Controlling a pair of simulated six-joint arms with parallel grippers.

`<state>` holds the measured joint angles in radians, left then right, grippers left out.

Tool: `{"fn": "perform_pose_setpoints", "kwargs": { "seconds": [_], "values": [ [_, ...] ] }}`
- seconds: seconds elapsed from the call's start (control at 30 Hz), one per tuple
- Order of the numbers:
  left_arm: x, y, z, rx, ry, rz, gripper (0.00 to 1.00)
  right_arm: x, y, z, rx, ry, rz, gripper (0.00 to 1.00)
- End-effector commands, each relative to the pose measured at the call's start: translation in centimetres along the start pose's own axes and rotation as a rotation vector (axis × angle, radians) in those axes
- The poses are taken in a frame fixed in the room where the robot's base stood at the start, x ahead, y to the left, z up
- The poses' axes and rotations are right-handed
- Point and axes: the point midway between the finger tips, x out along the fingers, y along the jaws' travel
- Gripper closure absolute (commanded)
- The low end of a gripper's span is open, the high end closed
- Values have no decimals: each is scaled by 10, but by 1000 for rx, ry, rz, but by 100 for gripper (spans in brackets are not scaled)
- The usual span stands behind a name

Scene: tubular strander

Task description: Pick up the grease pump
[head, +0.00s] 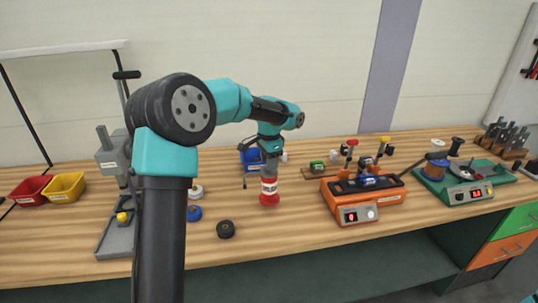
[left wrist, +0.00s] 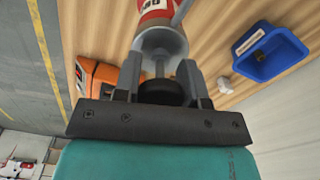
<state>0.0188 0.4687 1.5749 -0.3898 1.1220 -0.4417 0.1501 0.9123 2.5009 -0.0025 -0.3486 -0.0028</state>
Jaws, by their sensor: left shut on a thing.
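The grease pump (head: 269,191) is a red canister with a white label band and a grey top. It is upright near the middle of the bench in the head view; I cannot tell whether its base touches the wood. My left gripper (head: 270,155) is above it, pointing down and shut on its upper part. In the left wrist view the pump (left wrist: 158,40) extends away from between the fingers of the left gripper (left wrist: 160,77), with a dark round part between them. My right gripper is not in view.
An orange machine (head: 363,198) stands right of the pump, with a green machine (head: 463,185) farther right. A dark round part (head: 226,229) lies in front. A blue bin (head: 249,158) is behind. Red (head: 28,192) and yellow (head: 64,188) bins stand at left beside a grey press stand (head: 112,235).

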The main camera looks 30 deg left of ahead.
Motion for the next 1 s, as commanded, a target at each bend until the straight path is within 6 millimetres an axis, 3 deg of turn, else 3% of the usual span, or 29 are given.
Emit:
{"fn": "perform_pose_setpoints", "kwargs": {
  "seconds": [0.2, 0.4, 1.0],
  "values": [
    [-5, 35, 16, 2, 1, -2, 100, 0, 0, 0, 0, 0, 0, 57],
    [-7, 55, 25, 1, 2, -3, 100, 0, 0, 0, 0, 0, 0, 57],
    [-7, 61, 28, -1, 1, -2, 100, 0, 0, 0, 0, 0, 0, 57]
  ]
}}
